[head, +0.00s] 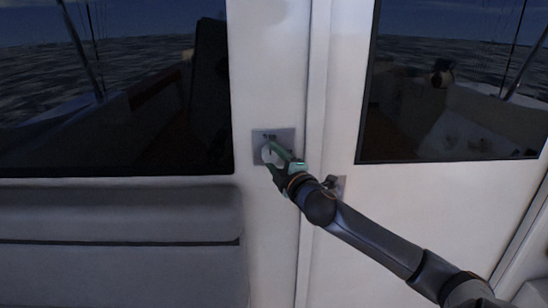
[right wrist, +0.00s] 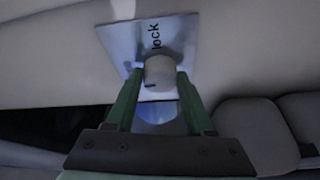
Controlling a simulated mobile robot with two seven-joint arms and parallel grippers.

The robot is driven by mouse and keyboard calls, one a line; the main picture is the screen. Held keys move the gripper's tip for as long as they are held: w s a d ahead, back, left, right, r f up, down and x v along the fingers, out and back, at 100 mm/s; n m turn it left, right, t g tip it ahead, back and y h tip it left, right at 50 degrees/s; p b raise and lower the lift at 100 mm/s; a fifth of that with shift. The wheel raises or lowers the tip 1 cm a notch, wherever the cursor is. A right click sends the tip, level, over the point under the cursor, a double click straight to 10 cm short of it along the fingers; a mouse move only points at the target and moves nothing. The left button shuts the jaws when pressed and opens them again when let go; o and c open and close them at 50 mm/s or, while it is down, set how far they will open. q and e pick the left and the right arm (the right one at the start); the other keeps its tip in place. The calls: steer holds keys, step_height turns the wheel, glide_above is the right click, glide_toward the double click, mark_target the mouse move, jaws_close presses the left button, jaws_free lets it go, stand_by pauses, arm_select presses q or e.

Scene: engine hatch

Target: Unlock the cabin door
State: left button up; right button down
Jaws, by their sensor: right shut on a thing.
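A square metal lock plate (head: 286,137) is fixed to the white wall left of the cabin door (head: 430,215). In the right wrist view the plate (right wrist: 119,44) carries the letters "lock", and a round pale knob (right wrist: 160,71) with a dark mark stands out from it. My right gripper (head: 269,152) is at the plate; its green fingers (right wrist: 157,88) are on either side of the knob, shut on it. Part of the plate is hidden behind the fingers. A door handle (head: 331,184) shows beside my right wrist. My left gripper is not in view.
Dark windows (head: 110,95) are on the left and in the door (head: 450,100). A grey padded seat back (head: 120,215) is at the lower left. My right arm crosses in front of the door from the lower right.

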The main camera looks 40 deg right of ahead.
stand_by(0.5)
steer(key=shift+c, duration=1.4)
jaws_free()
steer(key=shift+s, duration=0.15)
steer(key=shift+s+a+f, duration=0.1)
steer(key=shift+s+a, duration=0.05)
steer(key=shift+s, duration=0.1)
steer(key=b+v, duration=0.2)
steer(key=v, duration=0.9)
steer(key=shift+s, duration=0.35)
steer(key=shift+a, duration=0.1)
